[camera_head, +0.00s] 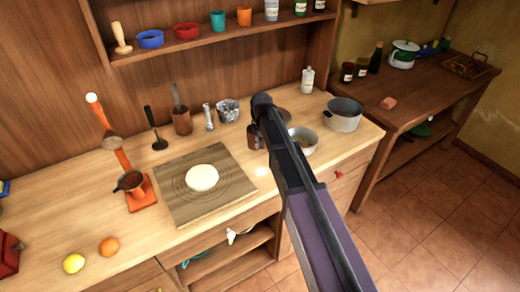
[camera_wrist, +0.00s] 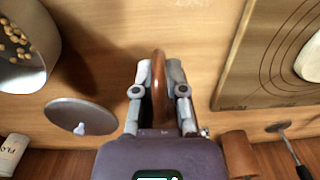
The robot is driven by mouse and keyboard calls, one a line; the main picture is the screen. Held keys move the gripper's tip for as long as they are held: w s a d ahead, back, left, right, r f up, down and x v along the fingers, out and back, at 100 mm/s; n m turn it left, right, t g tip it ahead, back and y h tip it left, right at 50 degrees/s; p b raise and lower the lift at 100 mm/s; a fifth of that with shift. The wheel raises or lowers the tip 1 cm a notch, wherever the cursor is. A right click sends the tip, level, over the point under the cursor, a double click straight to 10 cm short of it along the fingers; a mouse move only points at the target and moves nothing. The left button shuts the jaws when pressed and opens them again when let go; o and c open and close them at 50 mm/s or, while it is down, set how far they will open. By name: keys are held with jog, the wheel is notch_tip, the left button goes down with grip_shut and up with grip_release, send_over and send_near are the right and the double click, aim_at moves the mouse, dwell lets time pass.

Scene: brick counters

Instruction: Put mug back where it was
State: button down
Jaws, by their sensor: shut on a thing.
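A brown mug (camera_wrist: 160,92) shows in the wrist view as a narrow curved brown form between my two fingers. My gripper (camera_wrist: 160,75) is shut on it, above the wooden counter. In the head view, a dark reddish-brown part of the mug (camera_head: 253,138) shows just left of my arm, right of the dough board. My arm and gripper hide most of it. I cannot tell whether the mug touches the counter.
A board (camera_head: 175,208) with dough lies left of the mug. A pan of chickpea-like pieces (camera_head: 303,142) and a grey pot (camera_head: 343,115) stand right. A lid (camera_wrist: 82,117), a brown utensil holder (camera_wrist: 238,152) and a white bottle (camera_head: 307,80) are near the wall.

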jog(key=shift+w+a, duration=0.25)
jog(key=shift+w, duration=0.25)
notch_tip(320, 180, down, 4)
jog(key=b, duration=0.3)
jog(key=shift+r+b, duration=0.2)
jog(key=shift+b, duration=0.15)
jog(key=shift+f, duration=0.15)
jog(key=c, duration=0.7)
grip_release()
notch_tip(320, 180, up, 12)
jog(key=p, duration=1.2)
jog(key=shift+r, duration=0.2)
